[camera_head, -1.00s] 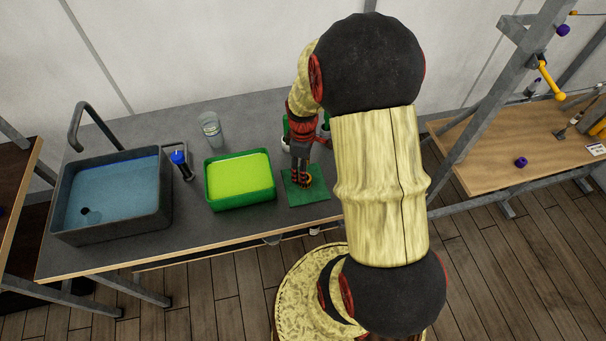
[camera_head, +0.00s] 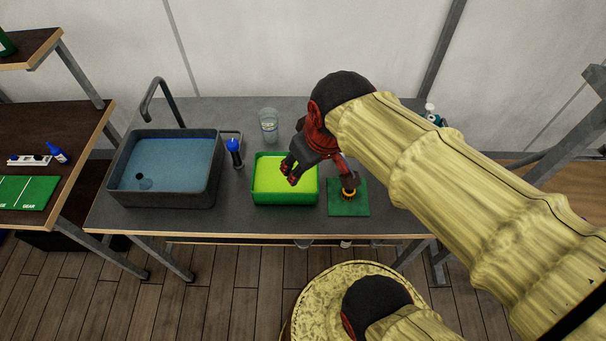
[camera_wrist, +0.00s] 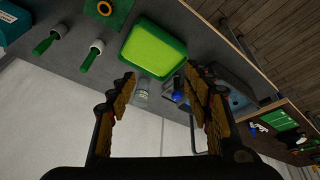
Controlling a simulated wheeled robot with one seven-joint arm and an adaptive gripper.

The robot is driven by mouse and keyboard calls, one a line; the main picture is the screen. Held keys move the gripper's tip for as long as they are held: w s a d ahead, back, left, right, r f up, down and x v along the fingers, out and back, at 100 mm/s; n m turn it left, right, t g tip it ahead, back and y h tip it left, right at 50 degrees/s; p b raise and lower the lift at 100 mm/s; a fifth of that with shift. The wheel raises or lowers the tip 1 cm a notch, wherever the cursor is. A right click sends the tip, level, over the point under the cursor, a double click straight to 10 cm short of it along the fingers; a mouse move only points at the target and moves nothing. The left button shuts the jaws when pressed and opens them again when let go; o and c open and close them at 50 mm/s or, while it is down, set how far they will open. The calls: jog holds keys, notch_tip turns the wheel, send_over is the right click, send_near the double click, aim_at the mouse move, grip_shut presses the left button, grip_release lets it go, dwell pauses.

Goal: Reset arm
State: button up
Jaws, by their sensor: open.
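My gripper (camera_head: 288,170) is open and empty, held above the right part of the green tray (camera_head: 257,193) with its bright yellow-green content. In the wrist view my gripper (camera_wrist: 158,95) shows two spread fingers with nothing between them in contact. The tray also shows beyond the fingers in the wrist view (camera_wrist: 181,66). My arm comes in from the right and hides part of the bench.
A sink (camera_head: 165,190) with blue water stands left, beside a blue-topped bottle (camera_head: 235,152). A glass (camera_head: 269,125) stands behind the tray. A green mat (camera_head: 348,208) with a yellow-black ring (camera_head: 348,194) lies right. Two green-handled tools (camera_wrist: 90,57) show in the wrist view.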

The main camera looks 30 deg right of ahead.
jog(key=shift+m+t+y, duration=0.3)
jog(key=shift+m+t, duration=0.2)
jog(key=shift+m, duration=0.1)
jog(key=s+a+r, duration=0.2)
jog(key=s+a, duration=0.1)
jog(key=shift+s+a+r, duration=0.1)
jog(key=shift+s+a, duration=0.15)
jog(key=shift+s, duration=0.05)
notch_tip(320, 180, down, 8)
jog(key=b, duration=0.8)
jog(key=shift+r, duration=0.1)
jog(key=shift+c, duration=0.5)
